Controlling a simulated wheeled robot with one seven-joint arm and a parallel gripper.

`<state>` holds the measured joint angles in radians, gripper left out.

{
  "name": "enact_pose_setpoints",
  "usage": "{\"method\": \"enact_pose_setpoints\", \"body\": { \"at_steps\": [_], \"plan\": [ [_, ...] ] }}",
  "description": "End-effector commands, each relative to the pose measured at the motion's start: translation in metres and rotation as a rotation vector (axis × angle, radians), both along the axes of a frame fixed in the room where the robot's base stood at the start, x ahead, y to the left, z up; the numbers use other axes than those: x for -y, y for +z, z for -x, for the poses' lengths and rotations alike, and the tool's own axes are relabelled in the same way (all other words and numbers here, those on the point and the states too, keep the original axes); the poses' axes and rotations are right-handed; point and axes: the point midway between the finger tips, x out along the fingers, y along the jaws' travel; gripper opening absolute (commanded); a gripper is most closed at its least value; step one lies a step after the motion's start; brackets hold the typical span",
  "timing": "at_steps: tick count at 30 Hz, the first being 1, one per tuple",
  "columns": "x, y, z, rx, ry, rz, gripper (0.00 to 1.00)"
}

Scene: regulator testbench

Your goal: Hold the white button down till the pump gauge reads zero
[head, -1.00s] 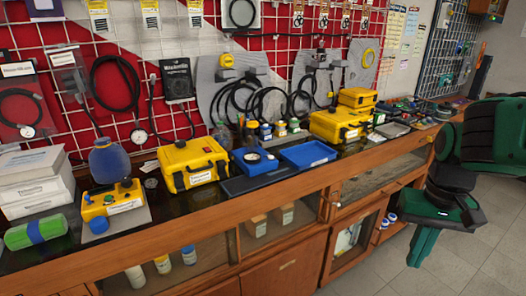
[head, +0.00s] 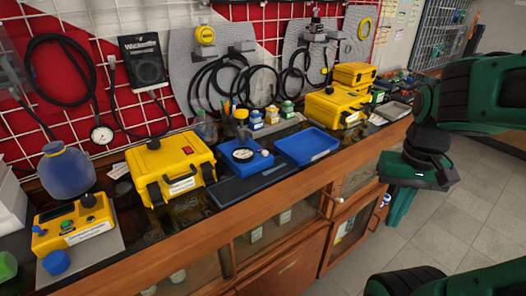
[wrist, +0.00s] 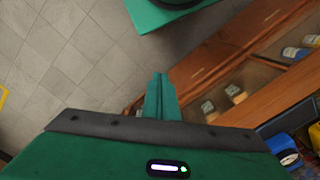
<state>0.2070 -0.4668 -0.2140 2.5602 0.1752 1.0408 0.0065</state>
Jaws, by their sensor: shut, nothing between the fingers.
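My gripper (head: 400,207) hangs at the right of the head view, in front of the bench and well away from the instruments. In the wrist view its green fingers (wrist: 160,97) are together and empty, above the floor. A blue unit with a round white-faced dial (head: 243,155) sits on the bench near the middle; a small light spot is at its right side. A round gauge (head: 102,134) hangs on a black hose at the left. A yellow control box (head: 75,228) with a green button and black knob stands at far left. I cannot make out which part is the white button, nor any reading.
A yellow case (head: 172,172) with a red switch stands left of the dial unit. An empty blue tray (head: 307,147) is to its right. More yellow cases (head: 338,108) stand further right. The wooden bench front edge (head: 220,235) runs across. The tiled floor (head: 455,235) is clear.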

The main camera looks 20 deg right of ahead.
Motion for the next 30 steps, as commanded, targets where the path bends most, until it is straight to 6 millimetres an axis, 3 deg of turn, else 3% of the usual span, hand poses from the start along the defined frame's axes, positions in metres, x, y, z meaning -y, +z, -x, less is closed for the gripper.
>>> {"method": "enact_pose_setpoints", "body": {
  "at_steps": [3,5,8,14,17,21,24,30],
  "plan": [
    [0.001,0.006,0.007,0.018,0.011,0.01,0.0],
    [0.004,0.008,-0.002,0.025,0.027,0.026,0.0],
    [0.01,0.013,-0.036,0.049,0.088,0.082,0.0],
    [0.004,0.032,-0.144,0.148,0.279,0.26,0.0],
    [-0.015,0.043,-0.2,0.211,0.381,0.351,0.0],
    [-0.058,0.058,-0.271,0.305,0.521,0.467,0.0],
    [-0.095,0.067,-0.311,0.371,0.611,0.537,0.0],
    [-0.156,0.081,-0.357,0.469,0.731,0.629,0.0]
  ]
}}
